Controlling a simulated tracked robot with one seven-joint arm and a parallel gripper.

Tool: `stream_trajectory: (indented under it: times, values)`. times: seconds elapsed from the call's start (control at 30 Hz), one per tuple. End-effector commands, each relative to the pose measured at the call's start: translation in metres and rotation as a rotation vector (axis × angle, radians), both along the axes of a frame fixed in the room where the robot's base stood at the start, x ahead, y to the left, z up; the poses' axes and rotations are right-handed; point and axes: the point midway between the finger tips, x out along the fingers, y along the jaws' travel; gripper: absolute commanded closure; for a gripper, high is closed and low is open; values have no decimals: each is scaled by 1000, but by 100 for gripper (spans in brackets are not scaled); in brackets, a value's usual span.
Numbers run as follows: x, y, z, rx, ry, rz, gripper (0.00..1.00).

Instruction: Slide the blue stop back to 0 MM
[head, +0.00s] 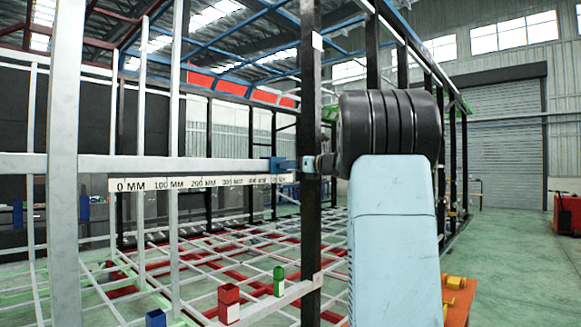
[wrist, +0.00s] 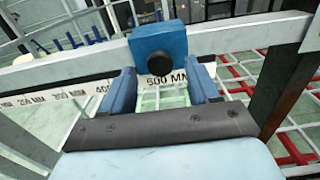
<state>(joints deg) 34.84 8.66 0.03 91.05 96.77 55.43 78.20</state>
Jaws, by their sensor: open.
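The blue stop (wrist: 158,40) is a block with a round black knob (wrist: 161,63) on its near face. It sits on the pale horizontal rail (wrist: 95,62), by the 500 MM mark (wrist: 165,80). In the head view the stop (head: 279,165) is at the right end of the scale, just left of a black post. The 0 MM mark (head: 130,185) is at the scale's left end. My gripper (wrist: 159,67) is open, its blue fingers either side of the knob. Contact cannot be told. The head view shows it partly hidden by the post (head: 311,220).
Pale uprights (head: 65,150) cross the rail near the 0 MM end, with thinner ones (head: 175,120) beside the scale. Red (head: 229,300), green (head: 279,280) and blue (head: 156,318) blocks stand low in front. Red and white floor beams lie behind the rail.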

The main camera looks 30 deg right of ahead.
Motion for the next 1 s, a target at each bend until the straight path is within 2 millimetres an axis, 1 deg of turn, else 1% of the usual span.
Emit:
stream_trajectory:
  times: [0.03, 0.2, 0.57, 1.0]
  values:
    - [6, 1, 0, 0, 0, 1, 40]
    - [17, 6, 0, -1, 0, -1, 40]
    - [20, 7, 0, 0, 0, -1, 41]
    - [19, 6, 0, 0, 0, -2, 83]
